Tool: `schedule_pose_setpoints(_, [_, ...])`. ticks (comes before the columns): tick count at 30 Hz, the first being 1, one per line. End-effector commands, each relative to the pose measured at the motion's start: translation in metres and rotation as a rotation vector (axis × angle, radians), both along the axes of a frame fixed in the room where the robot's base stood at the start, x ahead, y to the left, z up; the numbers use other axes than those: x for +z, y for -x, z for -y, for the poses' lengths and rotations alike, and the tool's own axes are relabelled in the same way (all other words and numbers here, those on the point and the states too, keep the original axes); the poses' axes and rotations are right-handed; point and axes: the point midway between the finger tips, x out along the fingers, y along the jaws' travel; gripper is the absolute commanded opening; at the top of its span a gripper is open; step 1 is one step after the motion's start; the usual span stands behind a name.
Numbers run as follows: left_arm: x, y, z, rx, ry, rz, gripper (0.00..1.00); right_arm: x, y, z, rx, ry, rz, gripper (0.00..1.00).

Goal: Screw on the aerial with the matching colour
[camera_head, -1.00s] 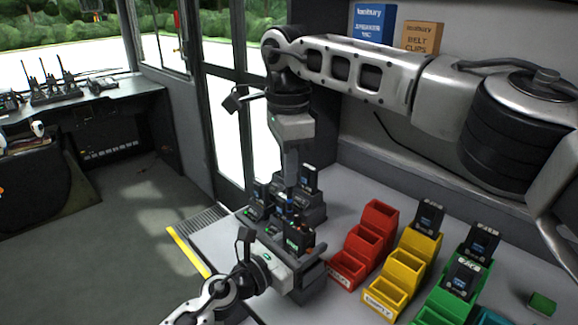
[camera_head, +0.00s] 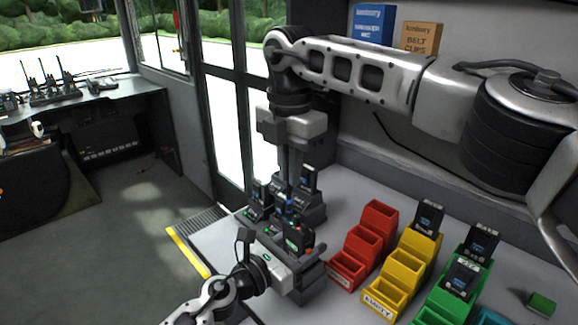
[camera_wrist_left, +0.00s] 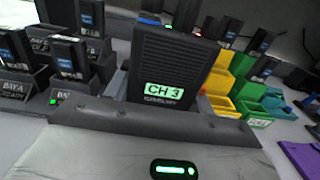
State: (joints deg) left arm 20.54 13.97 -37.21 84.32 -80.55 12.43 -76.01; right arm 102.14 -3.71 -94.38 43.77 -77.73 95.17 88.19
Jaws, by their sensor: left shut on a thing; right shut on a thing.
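A dark handheld radio (camera_head: 297,238) is held upright in my left gripper (camera_head: 299,262), at the near edge of the charging stands. In the left wrist view its back fills the middle, with a lit green CH 3 label on the radio (camera_wrist_left: 165,88). A blue piece and a red piece show at its top edge. My right gripper (camera_head: 291,188) points down just above and behind this radio.
Radios in charging stands (camera_head: 262,205) crowd around both grippers. To the right stand stepped red bins (camera_head: 370,235), yellow bins (camera_head: 385,292) and green bins (camera_head: 445,300), some holding dark packs. A small green block (camera_head: 541,304) lies at far right. Boxes (camera_head: 421,38) stand behind.

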Motion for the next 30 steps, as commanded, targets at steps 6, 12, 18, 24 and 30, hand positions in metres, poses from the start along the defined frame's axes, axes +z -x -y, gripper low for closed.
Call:
schedule_pose_setpoints(6, [-0.0007, -0.0002, -0.0004, 0.001, 0.0, -0.001, 0.0, 0.0003, 0.0007, 0.0008, -0.557, 0.001, 0.002, 0.0])
schedule_pose_setpoints(12, [-0.0008, -0.0001, -0.0005, 0.001, 0.0, -0.001, 0.0, 0.0004, 0.0017, 0.0006, -1.045, 0.0, 0.0, 0.0])
schedule_pose_setpoints(18, [-0.0008, -0.0001, -0.0005, 0.001, 0.0, -0.001, 0.0, 0.0003, 0.002, 0.0004, -1.328, 0.0, 0.0, 0.0])
schedule_pose_setpoints(24, [-0.0008, -0.0001, -0.0005, 0.001, -0.001, -0.002, 0.0, 0.0001, 0.002, 0.0004, -1.372, 0.0, 0.0, 0.0])
schedule_pose_setpoints(30, [-0.0008, -0.0001, -0.0005, 0.001, -0.001, -0.002, 0.0, 0.0001, 0.0021, 0.0003, -1.369, 0.0, 0.0, 0.22])
